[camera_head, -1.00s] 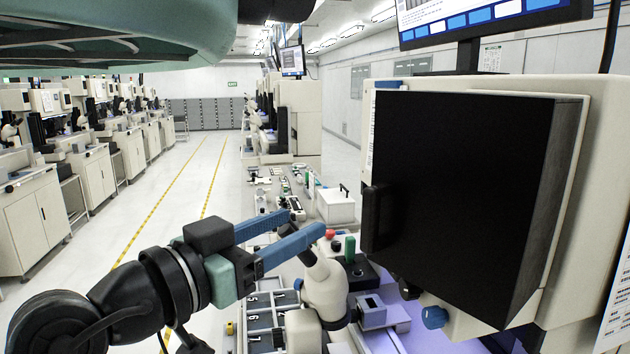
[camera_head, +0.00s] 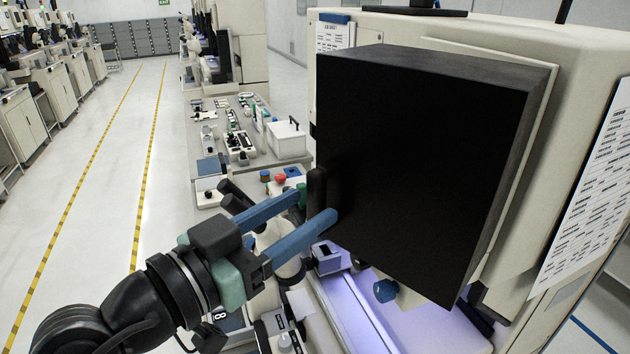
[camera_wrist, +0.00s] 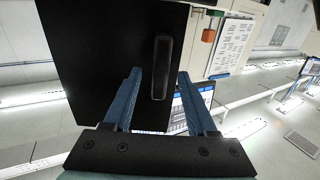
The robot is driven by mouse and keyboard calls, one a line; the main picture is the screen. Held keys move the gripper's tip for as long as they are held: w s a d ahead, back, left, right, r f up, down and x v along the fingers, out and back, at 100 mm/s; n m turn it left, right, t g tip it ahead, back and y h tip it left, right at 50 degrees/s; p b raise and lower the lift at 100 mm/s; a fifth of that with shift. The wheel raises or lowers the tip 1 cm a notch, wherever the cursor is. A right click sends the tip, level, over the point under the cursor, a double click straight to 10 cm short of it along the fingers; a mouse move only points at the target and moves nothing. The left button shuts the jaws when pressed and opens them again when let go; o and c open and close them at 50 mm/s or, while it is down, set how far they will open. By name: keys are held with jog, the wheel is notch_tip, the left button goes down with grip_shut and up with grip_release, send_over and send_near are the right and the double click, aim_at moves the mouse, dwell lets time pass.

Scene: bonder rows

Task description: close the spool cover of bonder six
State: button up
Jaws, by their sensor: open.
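The spool cover (camera_head: 420,150) is a large black box-shaped panel on the front of the cream bonder. Its upright black handle (camera_head: 317,186) is at the cover's left edge. I cannot tell exactly how far the cover stands from its shut position. My gripper (camera_head: 316,204) is open, with two long blue fingers, at the handle. In the wrist view the cover (camera_wrist: 100,60) fills the upper left, and the handle (camera_wrist: 161,68) appears between the fingertips of my gripper (camera_wrist: 160,74). Whether the fingers touch the handle is unclear.
A microscope and stage parts (camera_head: 325,258) sit below the fingers, over a lit purple surface. A blue knob (camera_head: 385,291) is under the cover. A bench with small parts and a white box (camera_head: 287,139) lies beyond. The aisle floor (camera_head: 110,190) at left is clear.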

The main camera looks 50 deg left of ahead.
aim_at(311, 206)
jog(key=shift+w+a+p, duration=0.1)
jog(key=shift+w+p, duration=0.4)
jog(key=shift+w, duration=1.05)
grip_shut()
